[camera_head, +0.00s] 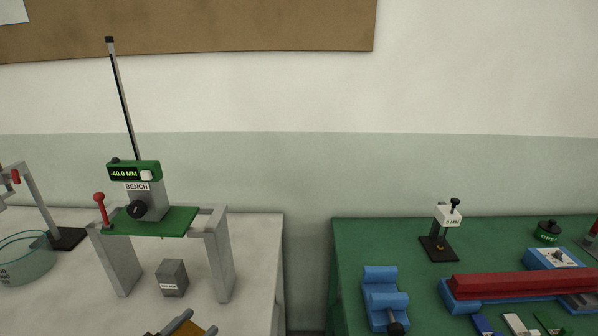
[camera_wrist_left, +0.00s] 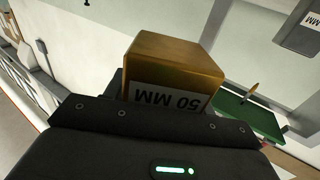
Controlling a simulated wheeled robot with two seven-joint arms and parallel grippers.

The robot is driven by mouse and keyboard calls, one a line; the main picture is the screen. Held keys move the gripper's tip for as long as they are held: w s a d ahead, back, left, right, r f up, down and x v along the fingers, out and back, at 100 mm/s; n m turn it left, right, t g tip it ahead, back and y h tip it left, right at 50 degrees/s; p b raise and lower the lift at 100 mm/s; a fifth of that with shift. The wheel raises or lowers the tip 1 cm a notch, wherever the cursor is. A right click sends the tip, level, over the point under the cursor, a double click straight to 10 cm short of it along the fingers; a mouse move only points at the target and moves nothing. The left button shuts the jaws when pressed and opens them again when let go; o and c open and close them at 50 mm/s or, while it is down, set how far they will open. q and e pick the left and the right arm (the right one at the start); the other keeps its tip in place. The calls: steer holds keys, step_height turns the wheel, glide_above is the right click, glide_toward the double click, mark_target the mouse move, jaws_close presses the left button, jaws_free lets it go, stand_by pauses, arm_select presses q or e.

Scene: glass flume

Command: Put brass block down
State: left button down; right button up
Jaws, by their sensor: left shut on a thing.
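The brass block (camera_wrist_left: 175,62) is held in my left gripper (camera_wrist_left: 163,108), seen in the left wrist view. Its label reads 50 MM and appears upside down there. The dark gripper body hides the block's lower part, and no support shows under it. In the head view, a tan-and-grey piece (camera_head: 180,326) is cut off by the bottom edge; I cannot tell whether it belongs to my left gripper and block. My right gripper is not in view.
A grey labelled block (camera_head: 172,278) stands on the white table under the BENCH gauge stand (camera_head: 148,200). A glass bowl (camera_head: 25,258) is at left. Across a gap, the green table (camera_head: 350,240) holds a blue vise (camera_head: 385,295), a small gauge stand (camera_head: 440,235) and a red bar (camera_head: 520,284).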

arm_select(q)
steer(key=w+r+n+t+y, duration=0.2)
steer(key=w+r+n+y, duration=0.2)
steer(key=y, duration=0.4)
steer(key=shift+d+r+n, duration=0.3)
steer(key=shift+r+n, duration=0.35)
steer(key=shift+n, duration=0.15)
stand_by(0.4)
steer(key=shift+f, duration=0.1)
stand_by(0.3)
